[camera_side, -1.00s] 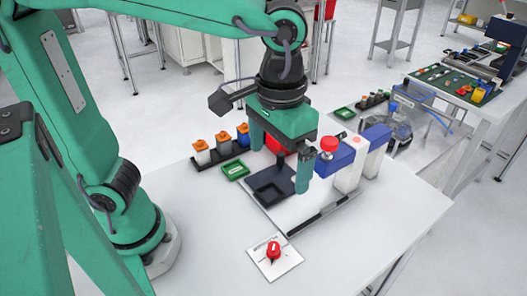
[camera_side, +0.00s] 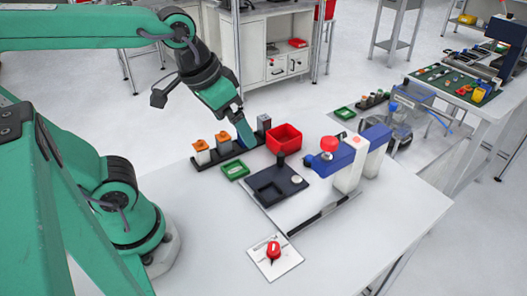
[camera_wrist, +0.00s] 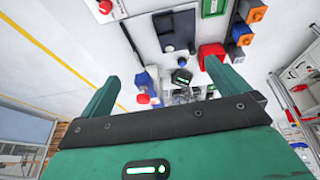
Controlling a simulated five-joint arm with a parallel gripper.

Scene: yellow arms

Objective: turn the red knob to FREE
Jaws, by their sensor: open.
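The red knob (camera_side: 274,250) sits on a white plate (camera_side: 288,265) near the front edge of the table. Print on the plate is too small to read, and I cannot tell which mark the knob points to. In the wrist view the knob (camera_wrist: 105,7) is at the top left edge, partly cut off. My gripper (camera_side: 246,135) is tilted at the back of the table, by the rack of orange-capped bottles, well away from the knob. In the wrist view my gripper (camera_wrist: 161,86) has its fingers wide apart with nothing between them.
A bottle rack (camera_side: 232,153), green tray (camera_side: 236,170) and red bin (camera_side: 284,138) stand at the back. A black tray (camera_side: 285,196) lies mid-table. A blue and white device (camera_side: 350,165) with a red top (camera_side: 329,144) stands right. The table around the knob plate is clear.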

